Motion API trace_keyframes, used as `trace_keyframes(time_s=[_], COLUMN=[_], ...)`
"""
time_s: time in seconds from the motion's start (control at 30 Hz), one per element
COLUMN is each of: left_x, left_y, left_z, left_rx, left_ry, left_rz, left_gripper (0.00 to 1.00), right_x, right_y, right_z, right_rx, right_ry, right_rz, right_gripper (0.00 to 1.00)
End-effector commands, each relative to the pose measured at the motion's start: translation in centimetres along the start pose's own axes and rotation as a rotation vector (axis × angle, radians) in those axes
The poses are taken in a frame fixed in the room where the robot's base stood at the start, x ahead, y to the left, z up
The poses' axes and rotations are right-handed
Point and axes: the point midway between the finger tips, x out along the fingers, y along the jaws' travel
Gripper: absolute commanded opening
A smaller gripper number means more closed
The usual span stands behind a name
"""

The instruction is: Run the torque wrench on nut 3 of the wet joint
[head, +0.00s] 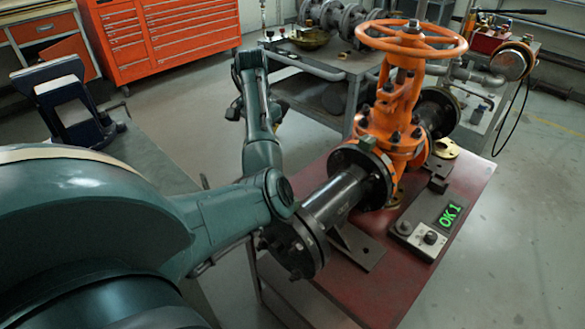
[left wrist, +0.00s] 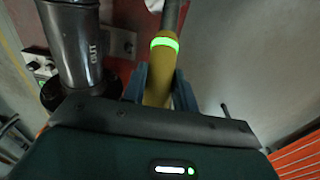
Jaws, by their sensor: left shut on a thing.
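My left gripper (left wrist: 159,76) is shut on a yellow handle (left wrist: 158,88) with a glowing green ring, which I take to be the torque wrench. A grey shaft runs on past the ring and out of the top of the left wrist view; its head is out of view. The orange gate valve (head: 396,115) stands on the red bench in the head view. A bolted flange joint (head: 361,172) joins it to the near dark pipe (head: 335,198). I cannot tell which joint is wet or which nut is 3. My right gripper is not in view.
A control box (head: 419,239) with knobs stands beside a display (head: 450,215) reading "OK 1" on the red bench (head: 375,285). The dark pipe (left wrist: 78,40), marked "OUT", is close left of the handle. An orange drawer cabinet (head: 165,35) and a grey cart (head: 325,60) stand behind.

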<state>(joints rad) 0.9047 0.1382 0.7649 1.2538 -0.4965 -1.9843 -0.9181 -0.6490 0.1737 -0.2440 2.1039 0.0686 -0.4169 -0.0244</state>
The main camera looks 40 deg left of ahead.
Motion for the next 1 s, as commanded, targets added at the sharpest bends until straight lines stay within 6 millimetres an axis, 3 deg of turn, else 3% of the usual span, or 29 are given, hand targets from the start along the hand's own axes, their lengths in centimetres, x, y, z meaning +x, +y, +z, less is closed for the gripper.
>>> trace_keyframes(time_s=[0.3, 0.5, 0.77, 1.0], left_x=[4.0, 7.2, 9.0, 9.2], left_y=[-0.7, 1.7, 4.5, 5.0], left_z=[-0.7, -2.6, -4.5, -4.9], left_rx=[-0.511, -0.777, -0.904, -0.925], left_ry=[0.200, 0.358, 0.457, 0.477], left_rz=[0.123, 0.170, 0.181, 0.179], left_gripper=[0.00, 0.00, 0.00, 0.00], right_x=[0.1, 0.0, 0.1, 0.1], right_y=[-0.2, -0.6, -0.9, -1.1], right_z=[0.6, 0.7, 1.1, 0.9], right_rx=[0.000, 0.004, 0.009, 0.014], right_ry=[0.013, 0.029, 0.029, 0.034], right_rz=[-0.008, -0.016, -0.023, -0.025], right_gripper=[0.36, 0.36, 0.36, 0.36])
